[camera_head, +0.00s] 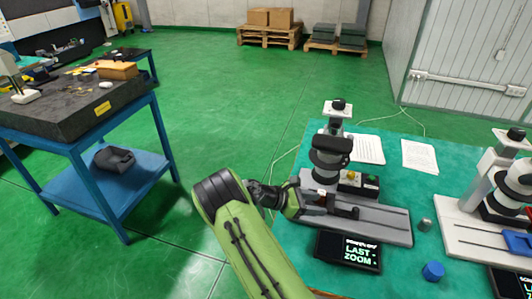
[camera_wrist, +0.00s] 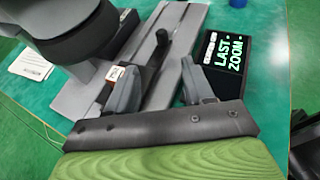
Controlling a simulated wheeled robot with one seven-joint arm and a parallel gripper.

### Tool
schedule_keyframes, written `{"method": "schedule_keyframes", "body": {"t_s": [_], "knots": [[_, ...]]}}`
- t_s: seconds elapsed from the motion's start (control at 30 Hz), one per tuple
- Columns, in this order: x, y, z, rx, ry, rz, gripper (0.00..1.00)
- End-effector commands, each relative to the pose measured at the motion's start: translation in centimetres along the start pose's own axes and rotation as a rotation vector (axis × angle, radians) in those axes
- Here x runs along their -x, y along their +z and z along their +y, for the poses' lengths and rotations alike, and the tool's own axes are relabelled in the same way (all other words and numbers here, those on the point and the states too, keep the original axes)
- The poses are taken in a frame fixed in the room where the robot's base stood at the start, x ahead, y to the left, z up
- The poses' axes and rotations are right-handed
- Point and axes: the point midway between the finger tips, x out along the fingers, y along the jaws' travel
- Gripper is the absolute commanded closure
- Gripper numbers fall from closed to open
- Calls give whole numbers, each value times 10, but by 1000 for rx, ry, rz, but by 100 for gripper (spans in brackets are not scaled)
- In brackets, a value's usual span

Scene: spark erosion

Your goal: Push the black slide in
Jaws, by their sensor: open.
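The black slide (camera_wrist: 150,62) lies along a grey machine bed, with a short black knob (camera_wrist: 163,38) standing up from it. In the head view part of the black slide (camera_head: 343,210) shows on the grey bed at the foot of the microscope-like device (camera_head: 330,152). My gripper (camera_wrist: 160,82) is open in the wrist view, one finger on each side of the slide's line, with the knob beyond the fingertips. My gripper (camera_head: 308,198) also shows in the head view, at the left end of the bed. Whether a finger touches the slide cannot be told.
A black display (camera_wrist: 231,45) reading "LAST ZOOM" lies close beside the right finger. On the green table, a blue knob-like part (camera_head: 433,271) and a small grey cylinder (camera_head: 425,224) lie right of the bed. A second white device (camera_head: 497,185) stands further right.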

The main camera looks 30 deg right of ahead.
Motion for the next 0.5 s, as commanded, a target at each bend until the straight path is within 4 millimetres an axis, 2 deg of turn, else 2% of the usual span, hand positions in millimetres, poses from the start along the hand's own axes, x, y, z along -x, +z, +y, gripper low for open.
{"method": "schedule_keyframes", "body": {"t_s": [0.17, 0.27, 0.5], "knots": [[2, 2, 0, -16, 0, 14, 48], [13, 13, -4, -115, -4, 101, 48], [71, 54, -33, -527, -61, 483, 48]]}}
